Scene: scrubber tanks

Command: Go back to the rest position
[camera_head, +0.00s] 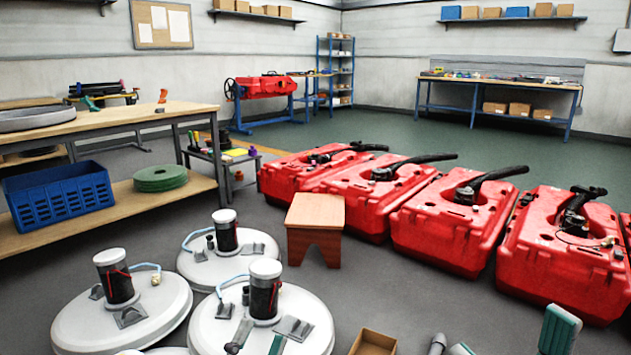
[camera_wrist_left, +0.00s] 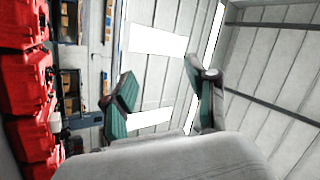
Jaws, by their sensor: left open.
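My left gripper (camera_head: 259,336) shows at the bottom edge of the head view, in front of a round white tank lid. Its two green-and-dark fingers stand apart, with nothing seen between them. In the left wrist view the open fingers (camera_wrist_left: 165,90) have only wall and ceiling panels behind them. My right gripper (camera_head: 508,333) shows at the bottom right, partly cut off. Its green-padded fingers are wide apart, with only floor seen between them.
Round white tank lids (camera_head: 228,268) with black cylinders lie at the lower left. A wooden stool (camera_head: 315,222) stands beside a row of red tanks (camera_head: 452,222). An open cardboard box (camera_head: 372,343) is at the bottom. A workbench (camera_head: 125,120) stands left. Floor shows between them.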

